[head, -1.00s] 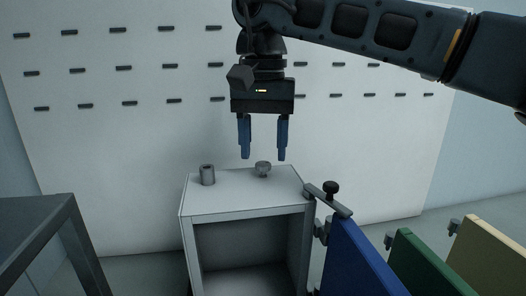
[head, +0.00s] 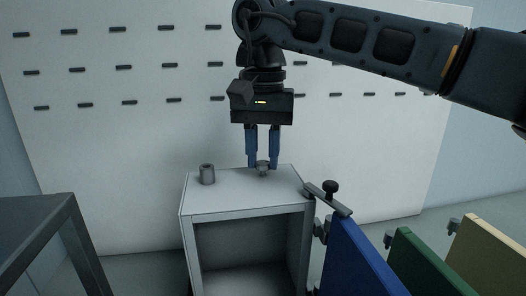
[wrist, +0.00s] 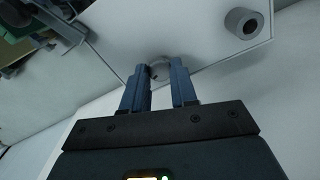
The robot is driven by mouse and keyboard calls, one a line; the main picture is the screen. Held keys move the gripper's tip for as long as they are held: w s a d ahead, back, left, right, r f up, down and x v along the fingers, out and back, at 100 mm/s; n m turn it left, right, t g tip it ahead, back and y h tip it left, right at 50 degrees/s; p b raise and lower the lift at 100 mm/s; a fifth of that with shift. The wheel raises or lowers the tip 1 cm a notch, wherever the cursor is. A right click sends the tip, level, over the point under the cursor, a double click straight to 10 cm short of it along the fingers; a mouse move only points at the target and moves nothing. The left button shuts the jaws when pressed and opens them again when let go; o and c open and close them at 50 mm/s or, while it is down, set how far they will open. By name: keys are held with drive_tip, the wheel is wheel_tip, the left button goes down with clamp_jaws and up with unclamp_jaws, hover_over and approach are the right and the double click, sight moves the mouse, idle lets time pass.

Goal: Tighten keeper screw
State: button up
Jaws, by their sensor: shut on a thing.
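A small grey knob (head: 263,171), which looks like a screw head, stands on top of the grey cabinet (head: 225,197). My gripper (head: 262,163) points straight down over it, with its blue fingers closed on either side of the knob. In the wrist view the knob (wrist: 159,69) shows between the fingertips of my gripper (wrist: 161,72). A black knob (head: 331,187) stands upright on a flat metal bar (head: 330,200) at the cabinet's right edge. I cannot tell which knob is the keeper screw.
A grey hollow cylinder (head: 207,174) stands on the cabinet top, left of my gripper. Blue (head: 358,262), green (head: 425,265) and cream (head: 490,255) panels stand at the right. A dark frame (head: 45,235) is at the left. The slotted white wall (head: 140,130) is behind.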

drive_tip(key=shift+m, duration=0.3)
clamp_jaws()
